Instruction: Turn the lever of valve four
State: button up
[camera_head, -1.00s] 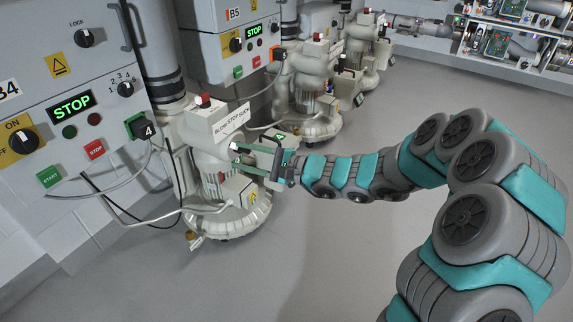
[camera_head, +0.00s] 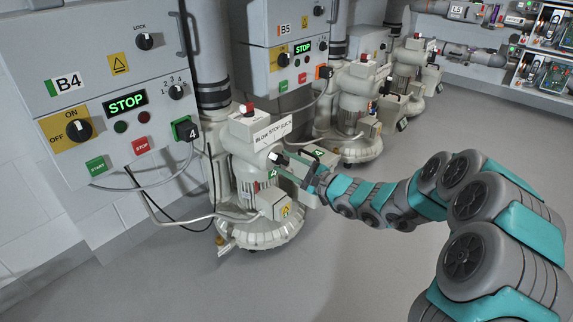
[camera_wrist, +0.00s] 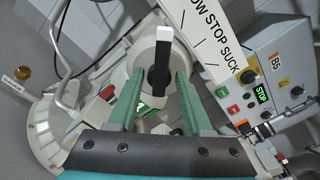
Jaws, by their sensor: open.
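Valve four's blower (camera_head: 245,165) is a cream machine beside cabinet B4, with a slanted "BLOW STOP SUCK" plate (camera_head: 272,130). The plate also shows in the wrist view (camera_wrist: 222,50). The valve's lever (camera_wrist: 161,65) is a black bar with a white tip, on a round white hub (camera_wrist: 143,65). In the wrist view it points up, toward the BLOW side of the plate. My gripper (camera_wrist: 158,82) is open, with one green finger on each side of the lever. Gaps show between lever and fingers. In the head view my gripper (camera_head: 277,168) is at the blower's front, and the lever is small there.
Cabinet B5 (camera_head: 285,60) and more blowers (camera_head: 350,115) stand behind. A parts rack (camera_head: 540,50) is at the far right. The floor (camera_head: 370,270) in front is clear.

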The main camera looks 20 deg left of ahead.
grip_shut()
dwell(0.4)
jog(key=shift+r+m+p, duration=0.15)
jog(key=shift+m+p, duration=0.25)
jog(key=shift+p, duration=0.15)
jog(key=m+p, duration=0.3)
jog(key=m, duration=0.2)
jog(key=m+p, duration=0.4)
jog(key=m, duration=0.2)
jog(key=w+m+p, duration=0.1)
jog(key=m+p, duration=0.2)
jog(key=m, duration=0.2)
jog(key=shift+d+f+m+p, duration=0.15)
jog(key=shift+f+m+p, duration=0.15)
jog(key=shift+m+p, duration=0.1)
